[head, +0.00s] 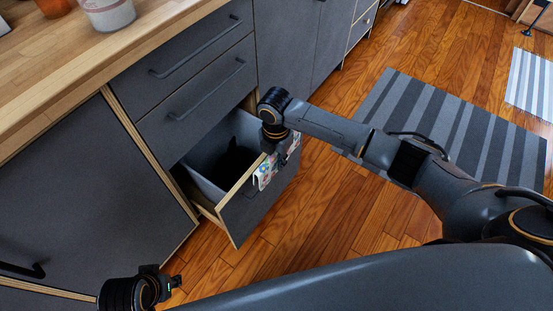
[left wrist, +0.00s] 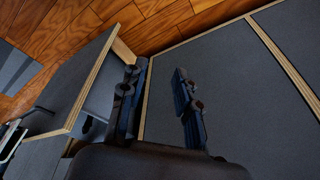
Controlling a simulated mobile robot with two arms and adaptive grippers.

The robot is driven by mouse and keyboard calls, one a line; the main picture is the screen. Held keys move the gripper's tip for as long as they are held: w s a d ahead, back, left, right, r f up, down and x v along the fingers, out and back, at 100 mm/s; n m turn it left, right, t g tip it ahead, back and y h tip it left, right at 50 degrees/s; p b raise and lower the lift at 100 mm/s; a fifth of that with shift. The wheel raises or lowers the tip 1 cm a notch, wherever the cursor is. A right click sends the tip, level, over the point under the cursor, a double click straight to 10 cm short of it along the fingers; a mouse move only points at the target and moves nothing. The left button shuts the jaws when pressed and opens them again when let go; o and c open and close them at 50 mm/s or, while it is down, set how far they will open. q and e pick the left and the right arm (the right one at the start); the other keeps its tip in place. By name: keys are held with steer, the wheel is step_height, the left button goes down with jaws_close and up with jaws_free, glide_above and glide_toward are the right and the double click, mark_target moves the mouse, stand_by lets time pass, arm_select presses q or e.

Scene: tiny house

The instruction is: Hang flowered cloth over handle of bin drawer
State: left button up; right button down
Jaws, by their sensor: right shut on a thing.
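The bin drawer (head: 228,215) stands pulled out from the lower cabinet, with a dark bin inside. The flowered cloth (head: 264,174), white with coloured spots, is at the top edge of the drawer front. My right gripper (head: 275,150) points down there, shut on the cloth and hiding part of it. The drawer's handle is hard to make out in the head view. My left gripper (head: 174,284) is low at the bottom left, apart from the drawer. In the left wrist view its fingers (left wrist: 160,70) are apart and empty, with the open drawer (left wrist: 90,82) to their left.
Two closed drawers with bar handles (head: 205,90) are above the bin drawer, under a wooden counter (head: 60,75). A closed cabinet door (head: 85,190) is at the left. A striped rug (head: 470,125) lies right of the drawer on open wooden floor.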

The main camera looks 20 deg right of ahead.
arm_select(q)
steer(key=shift+w, duration=0.1)
stand_by(0.4)
steer(key=shift+w+f, duration=0.1)
steer(key=shift+f, duration=0.6)
steer(key=shift+w+p, duration=0.1)
steer(key=shift+p, duration=0.2)
steer(key=shift+s+d+f, duration=0.1)
steer(key=shift+s+f, duration=0.1)
steer(key=shift+f, duration=0.95)
steer(key=shift+w+r+p, duration=0.1)
steer(key=shift+w+p, duration=0.1)
steer(key=shift+p, duration=0.1)
